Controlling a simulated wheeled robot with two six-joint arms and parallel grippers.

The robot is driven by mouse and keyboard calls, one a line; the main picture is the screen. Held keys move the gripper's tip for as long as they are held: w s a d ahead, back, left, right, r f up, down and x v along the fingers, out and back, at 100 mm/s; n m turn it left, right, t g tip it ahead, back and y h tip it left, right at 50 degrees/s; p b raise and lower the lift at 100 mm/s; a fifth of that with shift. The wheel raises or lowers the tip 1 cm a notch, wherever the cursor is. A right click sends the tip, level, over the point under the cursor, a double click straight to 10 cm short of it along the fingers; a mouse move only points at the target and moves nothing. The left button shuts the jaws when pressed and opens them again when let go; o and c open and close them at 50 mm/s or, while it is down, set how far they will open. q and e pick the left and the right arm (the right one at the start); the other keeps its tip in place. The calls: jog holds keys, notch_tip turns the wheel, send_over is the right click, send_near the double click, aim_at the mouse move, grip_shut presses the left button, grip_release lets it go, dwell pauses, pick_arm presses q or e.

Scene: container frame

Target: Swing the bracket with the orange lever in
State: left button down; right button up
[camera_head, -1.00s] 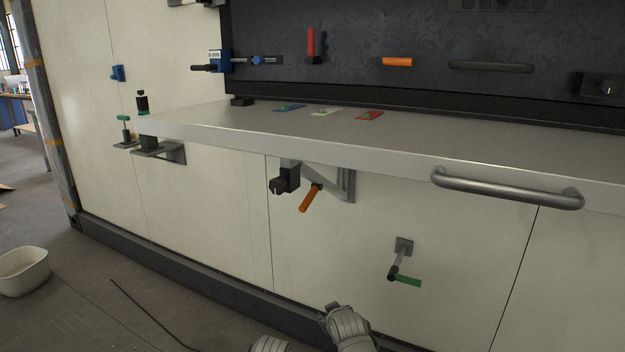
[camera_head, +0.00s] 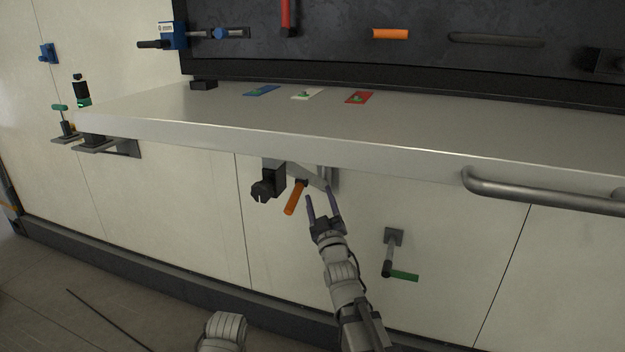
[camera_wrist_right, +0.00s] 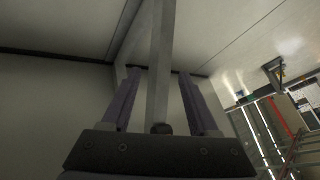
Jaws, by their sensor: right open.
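The grey bracket (camera_head: 331,177) is under the shelf's front part, still sticking out from the wall. Its orange lever (camera_head: 294,198) hangs down at a slant beside a black clamp-like block (camera_head: 268,183). My right gripper (camera_head: 320,192) is open, fingers pointing up, just below and right of the lever, close to the bracket. In the right wrist view a grey bar (camera_wrist_right: 160,60), apparently the bracket, runs between the open fingers (camera_wrist_right: 158,74) in the picture; I cannot tell whether they touch it. A grey part of my left arm shows at the bottom, its gripper out of view.
The grey shelf (camera_head: 400,140) lies right above my right gripper, with a metal handle (camera_head: 540,194) on its edge. A crank with a green grip (camera_head: 403,276) is on the wall at lower right. Wall between is free.

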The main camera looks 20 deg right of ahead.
aim_at(316, 184)
jog(key=p+x, duration=0.2)
jog(key=x, duration=0.5)
jog(key=shift+w, duration=0.1)
grip_shut()
dwell(0.3)
dwell(0.9)
